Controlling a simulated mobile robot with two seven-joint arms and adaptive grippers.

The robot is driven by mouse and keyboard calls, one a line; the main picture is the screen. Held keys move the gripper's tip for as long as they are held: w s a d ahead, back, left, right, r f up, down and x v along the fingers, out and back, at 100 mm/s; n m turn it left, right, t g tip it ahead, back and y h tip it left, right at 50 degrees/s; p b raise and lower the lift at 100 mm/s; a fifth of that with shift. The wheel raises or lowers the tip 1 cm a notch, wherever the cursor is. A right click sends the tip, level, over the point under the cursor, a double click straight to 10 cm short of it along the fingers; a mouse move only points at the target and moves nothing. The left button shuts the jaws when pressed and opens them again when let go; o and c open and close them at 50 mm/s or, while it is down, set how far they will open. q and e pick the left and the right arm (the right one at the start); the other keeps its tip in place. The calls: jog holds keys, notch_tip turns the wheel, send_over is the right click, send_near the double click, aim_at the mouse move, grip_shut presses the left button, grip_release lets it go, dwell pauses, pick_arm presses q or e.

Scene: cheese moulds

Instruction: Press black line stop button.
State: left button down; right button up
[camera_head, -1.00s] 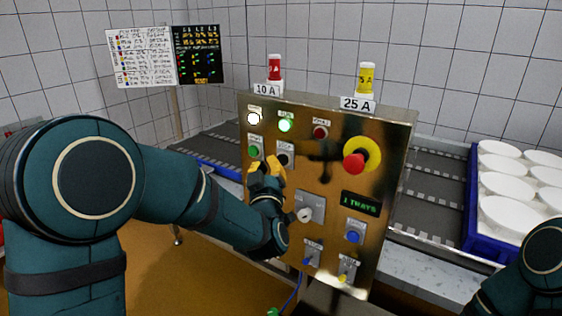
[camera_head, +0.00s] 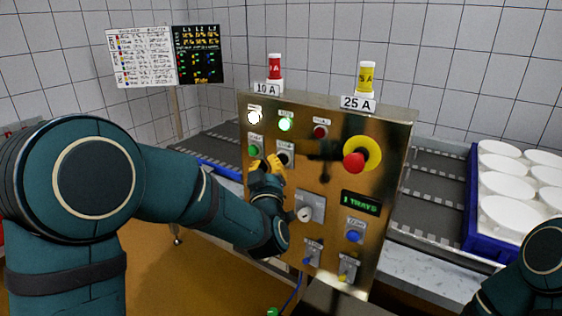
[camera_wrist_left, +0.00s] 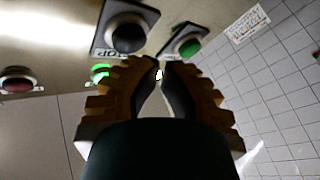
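The black stop button (camera_head: 284,158) is on the brass control panel (camera_head: 330,150), right of a green button (camera_head: 254,150). In the left wrist view the black button (camera_wrist_left: 127,36) stands out from its STOP plate, above and left of my fingertips. My left gripper (camera_head: 266,164) is in front of the panel, just below and left of the black button. In the wrist view its yellow fingers (camera_wrist_left: 160,72) come together at the tips, with nothing held. The tips look apart from the button. My right gripper is out of view; only part of the right arm shows.
A red emergency button on a yellow disc (camera_head: 356,160), a lit green lamp (camera_head: 285,124) and a key switch (camera_head: 305,214) are on the same panel. A conveyor (camera_head: 425,185) runs behind it. A blue crate (camera_head: 470,215) holds several white moulds at right.

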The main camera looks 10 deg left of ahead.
pick_arm(q)
jog(key=shift+w+d, duration=0.1)
jog(key=shift+w, duration=0.2)
jog(key=shift+w+d+b, duration=0.15)
jog(key=shift+w+b, duration=0.25)
jog(key=shift+w, duration=0.05)
dwell(0.7)
jog(key=shift+s, duration=0.1)
dwell(0.4)
jog(key=shift+s+a+b, duration=0.3)
jog(key=shift+s+b, duration=0.2)
jog(key=shift+s, duration=0.3)
jog(key=s, duration=0.1)
jog(key=s+a+b, duration=0.1)
jog(key=s, duration=0.2)
jog(key=shift+s+a+b, duration=0.3)
jog(key=shift+a+b, duration=0.05)
dwell(0.3)
